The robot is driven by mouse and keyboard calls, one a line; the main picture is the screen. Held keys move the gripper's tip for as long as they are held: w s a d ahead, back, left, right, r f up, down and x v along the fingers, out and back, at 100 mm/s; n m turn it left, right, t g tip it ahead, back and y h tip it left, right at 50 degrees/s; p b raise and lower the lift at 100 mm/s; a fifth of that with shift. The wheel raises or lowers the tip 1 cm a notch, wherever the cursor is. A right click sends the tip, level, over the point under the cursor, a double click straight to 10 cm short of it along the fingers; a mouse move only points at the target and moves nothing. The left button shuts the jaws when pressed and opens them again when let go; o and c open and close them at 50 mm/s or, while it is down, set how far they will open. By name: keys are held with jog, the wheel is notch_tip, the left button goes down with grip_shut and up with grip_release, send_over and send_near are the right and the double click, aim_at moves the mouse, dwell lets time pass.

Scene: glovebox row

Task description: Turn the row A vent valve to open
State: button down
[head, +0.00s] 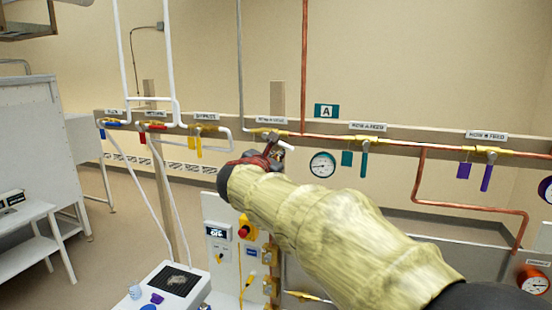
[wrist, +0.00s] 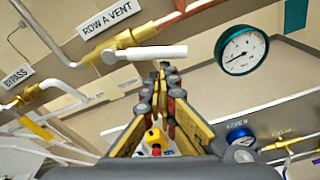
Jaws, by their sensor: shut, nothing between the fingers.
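The row A vent valve (wrist: 128,41) is a brass body on the pipe under a "ROW A VENT" label (wrist: 108,18). Its white lever (wrist: 155,52) sits at a slant to the pipe, neither along it nor square across it. The lever (head: 285,145) also shows in the head view, pointing down to the right. My gripper (wrist: 162,67) is shut and empty, its fingertips just below the lever's outer half. Whether they touch it I cannot tell. In the head view my gripper (head: 275,153) is partly hidden by my arm's pale sleeve.
A teal-rimmed gauge (head: 322,164) hangs right of the valve. A teal-handled valve (head: 364,158) and a purple-handled valve (head: 487,172) follow to the right. A yellow-handled bypass valve (head: 198,142) is to the left. A panel with a red button (head: 243,232) stands below.

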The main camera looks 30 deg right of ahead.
jog(key=r+n+p, duration=0.1)
jog(key=p, duration=0.1)
jog(key=s+d+r+n+p, duration=0.1)
jog(key=shift+s+d+n+p, duration=0.1)
jog(key=shift+n+p, duration=0.25)
jog(key=shift+n, duration=0.05)
notch_tip(320, 180, down, 4)
jog(key=b, duration=0.4)
jog(key=b+v, duration=0.1)
jog(key=v, duration=0.8)
jog(key=shift+a+r, duration=0.2)
jog(key=shift+a, duration=0.05)
